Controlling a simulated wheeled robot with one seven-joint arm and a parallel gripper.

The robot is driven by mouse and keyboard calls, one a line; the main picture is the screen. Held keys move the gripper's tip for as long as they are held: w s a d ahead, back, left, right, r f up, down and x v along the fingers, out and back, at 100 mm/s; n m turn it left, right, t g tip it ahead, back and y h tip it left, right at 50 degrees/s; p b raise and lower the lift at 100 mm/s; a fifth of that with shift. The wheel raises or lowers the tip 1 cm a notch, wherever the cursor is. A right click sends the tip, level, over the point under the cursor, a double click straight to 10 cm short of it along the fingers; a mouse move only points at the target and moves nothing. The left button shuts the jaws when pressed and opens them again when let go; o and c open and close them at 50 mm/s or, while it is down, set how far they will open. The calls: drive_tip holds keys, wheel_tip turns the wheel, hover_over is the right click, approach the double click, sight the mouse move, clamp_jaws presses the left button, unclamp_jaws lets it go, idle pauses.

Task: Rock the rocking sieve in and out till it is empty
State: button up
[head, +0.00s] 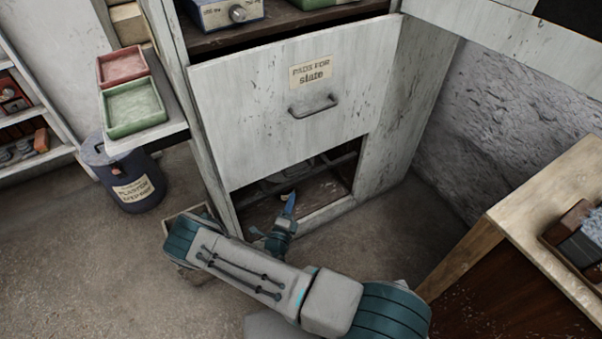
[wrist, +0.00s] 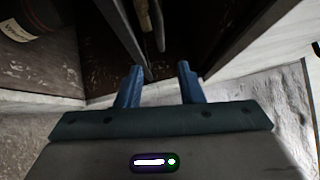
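I cannot make out a rocking sieve for sure in either view. A dark rounded thing (head: 275,184) lies inside the low open compartment of the white cabinet (head: 410,100), too shadowed to name. My gripper (head: 289,204) is at the front of that compartment, fingers pointing in. In the wrist view its two blue fingers (wrist: 160,74) stand apart with nothing held between them. Beyond them a thin pale stick-like thing (wrist: 144,18) and a grey bar show in the dark interior, partly cut off by the picture edge.
A white panel (head: 250,120) labelled for slate pads, with a handle (head: 313,107), hangs above the opening. Red (head: 122,65) and green (head: 133,107) trays sit on a ledge at left, above a lidded plaster bin (head: 130,188). A wooden table (head: 545,215) stands at right.

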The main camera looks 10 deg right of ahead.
sight(301, 170)
drive_tip(key=b+x, duration=0.2)
drive_tip(key=x, duration=1.1)
drive_tip(key=shift+w+r, duration=0.15)
drive_tip(key=shift+w, duration=0.05)
drive_tip(key=shift+c, duration=0.3)
